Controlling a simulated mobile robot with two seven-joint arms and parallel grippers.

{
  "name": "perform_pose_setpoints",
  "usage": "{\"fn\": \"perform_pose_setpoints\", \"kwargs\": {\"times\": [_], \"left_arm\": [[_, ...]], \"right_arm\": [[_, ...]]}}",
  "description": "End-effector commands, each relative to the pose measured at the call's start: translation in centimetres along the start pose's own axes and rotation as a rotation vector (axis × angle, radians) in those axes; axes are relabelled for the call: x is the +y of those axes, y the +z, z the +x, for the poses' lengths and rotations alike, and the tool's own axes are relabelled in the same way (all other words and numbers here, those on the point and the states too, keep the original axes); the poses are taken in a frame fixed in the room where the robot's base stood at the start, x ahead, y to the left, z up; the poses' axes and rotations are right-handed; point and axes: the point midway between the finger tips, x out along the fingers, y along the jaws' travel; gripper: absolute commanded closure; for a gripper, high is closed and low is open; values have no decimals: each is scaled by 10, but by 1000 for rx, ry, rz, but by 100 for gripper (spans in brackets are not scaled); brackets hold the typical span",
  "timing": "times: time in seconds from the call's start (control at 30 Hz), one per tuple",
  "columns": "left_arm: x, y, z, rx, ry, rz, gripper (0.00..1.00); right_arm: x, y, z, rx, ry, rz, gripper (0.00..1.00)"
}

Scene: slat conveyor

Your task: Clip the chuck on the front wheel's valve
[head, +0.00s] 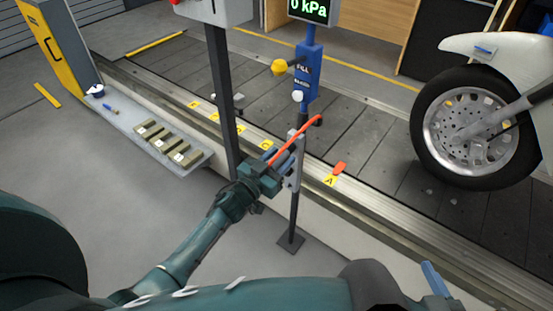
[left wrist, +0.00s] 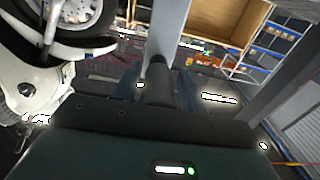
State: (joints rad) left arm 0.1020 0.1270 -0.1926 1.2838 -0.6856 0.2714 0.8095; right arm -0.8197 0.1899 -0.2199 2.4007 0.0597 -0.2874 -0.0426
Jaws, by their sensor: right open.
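The front wheel (head: 470,125) has a grey spoked hub and stands upright on the slats at the right of the head view. Its valve is too small to make out. My left gripper (head: 287,158) is at the grey bracket on the gauge post. In the left wrist view my left gripper (left wrist: 159,88) has its two fingers on either side of a dark cylinder, seemingly the chuck (left wrist: 158,92), and appears shut on it. An orange hose (head: 288,147) runs there. My right gripper (head: 435,280) shows only partly, as a blue finger at the lower right, open.
The blue gauge post (head: 306,80) carries a display reading 0 kPa and a yellow knob. A dark column (head: 222,105) stands left of it. Several olive blocks (head: 165,140) lie on the ledge. Slats between post and wheel are mostly clear, beside yellow tags (head: 330,180).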

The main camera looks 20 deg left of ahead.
Motion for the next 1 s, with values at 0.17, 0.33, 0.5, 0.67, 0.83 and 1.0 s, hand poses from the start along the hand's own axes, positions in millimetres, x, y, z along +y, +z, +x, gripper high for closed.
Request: {"fn": "perform_pose_setpoints", "kwargs": {"times": [0.17, 0.33, 0.5, 0.67, 0.83, 1.0], "left_arm": [[5, -12, 15, 19, 0, 0, 72], [5, -12, 15, 20, 0, 0, 86], [5, -13, 15, 20, 0, 1, 100], [5, -13, 15, 20, 1, 1, 55], [5, -13, 15, 20, 1, 1, 41], [5, -13, 15, 21, 1, 0, 27]], "right_arm": [[0, 3, 1, -2, 0, 0, 27], [0, 3, 1, -1, 0, -1, 27], [0, 2, 2, 1, 0, -1, 27], [1, 2, 2, 2, 0, -1, 27], [1, 2, 2, 2, 0, -1, 27], [0, 1, 2, 2, 0, -1, 27]]}}
